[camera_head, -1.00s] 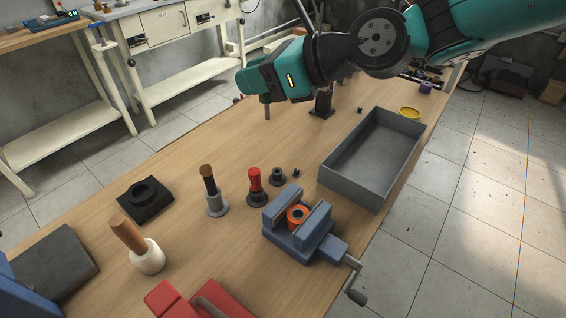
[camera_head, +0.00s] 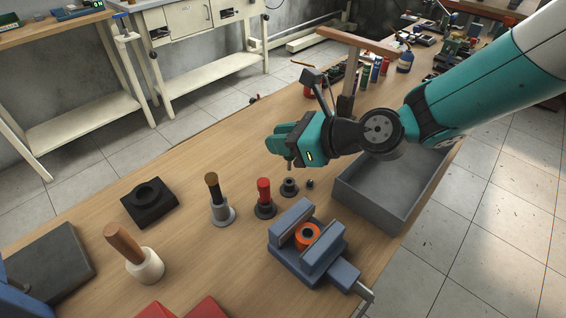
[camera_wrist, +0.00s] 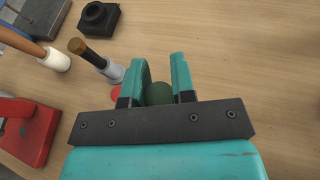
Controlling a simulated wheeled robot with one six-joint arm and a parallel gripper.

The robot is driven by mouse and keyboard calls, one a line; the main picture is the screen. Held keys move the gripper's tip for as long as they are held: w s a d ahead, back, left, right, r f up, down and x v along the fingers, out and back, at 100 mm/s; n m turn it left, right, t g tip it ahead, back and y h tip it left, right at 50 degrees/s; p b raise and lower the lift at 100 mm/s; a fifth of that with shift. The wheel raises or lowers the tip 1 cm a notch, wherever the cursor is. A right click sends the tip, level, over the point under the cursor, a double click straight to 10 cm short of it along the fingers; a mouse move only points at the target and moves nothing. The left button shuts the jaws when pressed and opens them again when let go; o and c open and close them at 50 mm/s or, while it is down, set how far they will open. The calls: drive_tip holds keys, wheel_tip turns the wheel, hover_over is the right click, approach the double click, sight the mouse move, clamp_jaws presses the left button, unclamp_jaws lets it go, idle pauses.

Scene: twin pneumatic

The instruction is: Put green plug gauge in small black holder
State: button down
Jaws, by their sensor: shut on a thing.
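My gripper (camera_head: 282,145) is shut on the green plug gauge, with its teal fingers on both sides of the green top (camera_wrist: 158,93) in the wrist view. A thin grey pin of the gauge (camera_head: 289,161) points down below the fingers in the head view. A small black flanged holder (camera_head: 289,188) with an open top stands on the table just below the gripper, apart from the pin. It is hidden in the wrist view. A red-topped plug (camera_head: 264,188) stands in a dark holder to its left.
A brown-topped plug (camera_head: 213,187) stands in a grey holder. A black block with a round recess (camera_head: 135,211) is farther left. A blue vise (camera_head: 310,262) with an orange ring is in front, and a grey tray (camera_head: 372,210) is at right. A tiny dark piece (camera_head: 310,184) lies beside the small holder.

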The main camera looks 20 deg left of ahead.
drive_tip(key=shift+f, duration=3)
drive_tip(key=shift+f, duration=0.1)
drive_tip(key=c, duration=1)
unclamp_jaws()
drive_tip(key=shift+o, duration=0.2)
